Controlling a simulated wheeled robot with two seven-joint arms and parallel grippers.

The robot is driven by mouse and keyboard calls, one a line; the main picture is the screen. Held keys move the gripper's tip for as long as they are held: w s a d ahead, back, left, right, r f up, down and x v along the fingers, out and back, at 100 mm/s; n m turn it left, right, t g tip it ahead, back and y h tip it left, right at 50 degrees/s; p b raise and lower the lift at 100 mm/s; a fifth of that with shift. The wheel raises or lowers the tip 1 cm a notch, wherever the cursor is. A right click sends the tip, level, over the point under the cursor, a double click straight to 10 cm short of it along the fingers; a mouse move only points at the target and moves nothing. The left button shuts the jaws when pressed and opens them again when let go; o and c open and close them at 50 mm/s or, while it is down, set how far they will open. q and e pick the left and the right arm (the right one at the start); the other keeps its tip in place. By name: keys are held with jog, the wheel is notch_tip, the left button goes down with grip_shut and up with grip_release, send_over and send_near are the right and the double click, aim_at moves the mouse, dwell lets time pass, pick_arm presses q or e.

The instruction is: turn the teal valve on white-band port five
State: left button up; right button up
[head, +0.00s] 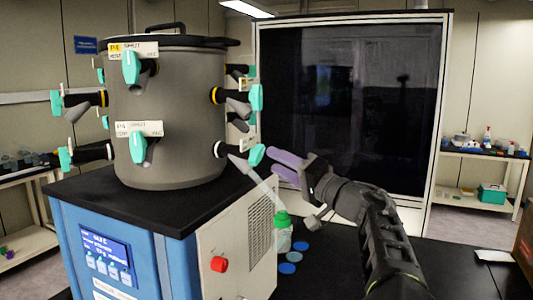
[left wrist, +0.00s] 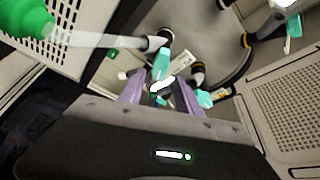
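The grey drum (head: 168,110) carries several ports with teal valves. On its right side, low down, is a port with a white band (head: 220,150) and a teal valve handle (head: 257,155). I cannot read a number five. My left gripper (head: 276,164) has purple fingers, apart and empty, just right of that handle. In the left wrist view the gripper (left wrist: 160,88) has its fingers either side of the teal handle (left wrist: 162,64), which lies beyond or between the tips; contact cannot be told. The white band (left wrist: 158,42) shows above it. My right gripper is not in view.
A clear tube (head: 262,182) slopes from the white-band port toward a green-capped flask (head: 283,220), close below my fingers. A yellow-band port (head: 214,95) with its teal valve (head: 256,98) is above. Blue discs (head: 291,257) lie on the black bench.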

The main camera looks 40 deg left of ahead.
aim_at(262, 153)
pick_arm(q)
jog(key=a, duration=0.2)
jog(key=a+r+p, duration=0.1)
jog(key=a, duration=0.1)
jog(key=shift+w+a, duration=0.1)
jog(key=shift+a, duration=0.15)
jog(key=shift+c, duration=0.3)
grip_shut()
